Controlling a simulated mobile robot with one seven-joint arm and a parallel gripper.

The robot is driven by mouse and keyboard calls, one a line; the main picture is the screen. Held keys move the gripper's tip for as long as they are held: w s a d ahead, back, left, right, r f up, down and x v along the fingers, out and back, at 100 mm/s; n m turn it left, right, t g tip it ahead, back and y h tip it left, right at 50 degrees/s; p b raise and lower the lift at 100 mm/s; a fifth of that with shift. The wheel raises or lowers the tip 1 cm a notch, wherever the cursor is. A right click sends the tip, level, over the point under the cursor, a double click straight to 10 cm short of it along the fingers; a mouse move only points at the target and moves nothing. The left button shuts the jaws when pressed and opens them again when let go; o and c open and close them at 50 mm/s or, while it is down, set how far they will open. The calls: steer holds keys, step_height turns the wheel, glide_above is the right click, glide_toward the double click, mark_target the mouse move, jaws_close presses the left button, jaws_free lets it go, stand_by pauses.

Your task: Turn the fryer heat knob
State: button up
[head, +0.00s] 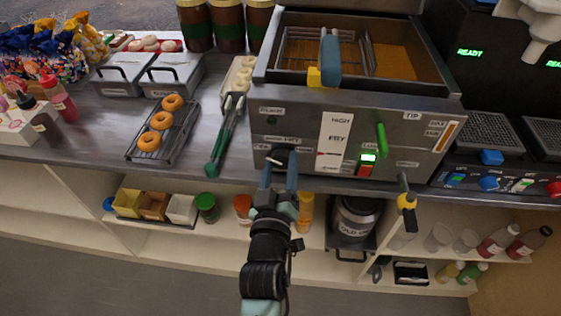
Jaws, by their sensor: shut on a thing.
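The fryer (305,125) is a grey metal box on the counter, with an open oil vat on top and labels on its front. Its dark heat knob (275,158) is at the lower left of the front panel, by a white dial plate marked HIGH and FRY. My gripper (278,163) is in front of the panel with its blue fingers at the knob. It is shut on the knob, and the fingers hide part of it. I cannot read the knob's setting.
A green lever (381,139) and a lit green display (368,157) are on the fryer front. A yellow-tipped tap handle (407,200) sticks out at lower right. Green-handled tongs (222,140) and a doughnut rack (160,130) lie left. Shelves with jars are below.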

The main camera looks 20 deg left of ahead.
steer(key=shift+n, duration=0.6)
steer(key=o, duration=1.4)
steer(key=shift+c, duration=0.2)
steer(key=shift+s, duration=0.1)
steer(key=v, duration=1.2)
steer(key=shift+s, duration=0.4)
steer(key=shift+d+r, duration=0.1)
steer(key=shift+d, duration=0.05)
